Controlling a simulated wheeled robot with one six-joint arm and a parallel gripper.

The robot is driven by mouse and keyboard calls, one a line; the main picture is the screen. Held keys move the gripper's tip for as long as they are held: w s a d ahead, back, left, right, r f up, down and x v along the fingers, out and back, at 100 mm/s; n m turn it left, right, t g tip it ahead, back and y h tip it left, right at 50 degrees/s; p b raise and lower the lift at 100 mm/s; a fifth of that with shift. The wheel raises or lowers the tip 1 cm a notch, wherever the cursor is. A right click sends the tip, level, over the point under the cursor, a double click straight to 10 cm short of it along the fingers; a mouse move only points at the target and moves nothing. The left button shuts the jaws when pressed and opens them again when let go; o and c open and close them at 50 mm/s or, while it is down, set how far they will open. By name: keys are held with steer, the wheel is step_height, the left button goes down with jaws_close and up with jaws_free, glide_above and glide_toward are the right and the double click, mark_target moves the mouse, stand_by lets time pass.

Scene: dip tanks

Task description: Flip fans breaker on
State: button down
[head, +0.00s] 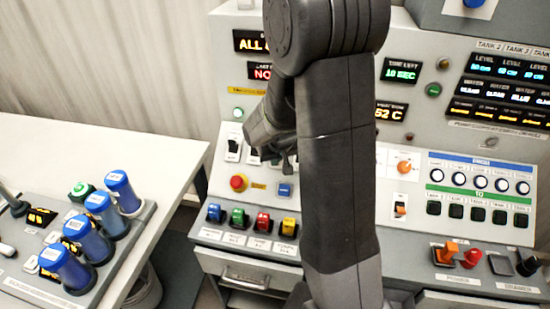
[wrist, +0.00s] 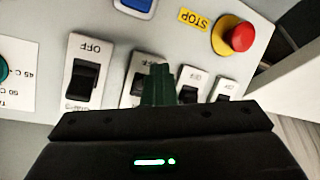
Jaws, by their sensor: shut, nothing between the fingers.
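A row of breaker switches with black rockers on white plates is on the grey panel. In the wrist view, one breaker (wrist: 86,75) stands clear at left, its lower label too blurred to read. Another breaker (wrist: 138,77) is partly behind my gripper (wrist: 158,72), and two more show to its right, one breaker (wrist: 190,86) partly covered. I cannot tell which is the fans breaker. My gripper is shut and empty, its tips at the partly hidden breaker; contact is unclear. In the head view my gripper (head: 283,165) is at the row, right of a breaker (head: 233,143).
A red stop button (head: 238,183) on a yellow base and a blue button (head: 285,190) sit below the row. Coloured switches (head: 238,218) line the lower ledge. A side table (head: 100,160) with blue-capped cylinders is at left. My arm hides the panel's middle.

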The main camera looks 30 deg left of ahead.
steer(key=shift+w+a+r, duration=0.2)
steer(key=shift+w+r, duration=0.2)
steer(key=shift+w+a+f, duration=0.15)
steer(key=shift+w+f, duration=0.15)
steer(key=shift+w, duration=0.15)
steer(key=shift+s+d+r, duration=0.25)
steer(key=shift+s+r, duration=0.1)
steer(key=shift+s, duration=0.35)
steer(key=shift+s+d+r, duration=0.2)
steer(key=shift+s+r, duration=0.15)
steer(key=shift+s, duration=0.35)
steer(key=shift+s+d+r, duration=0.25)
steer(key=shift+s+r, duration=0.1)
steer(key=shift+s, duration=0.35)
step_height(320, 180, up, 7)
steer(key=s+p, duration=0.2)
steer(key=p, duration=0.2)
steer(key=shift+d, duration=0.3)
steer(key=w+d+b+x, duration=0.1)
steer(key=b+x, duration=0.2)
steer(key=x, duration=0.5)
steer(key=shift+d+f+b, duration=0.15)
steer(key=shift+b, duration=0.25)
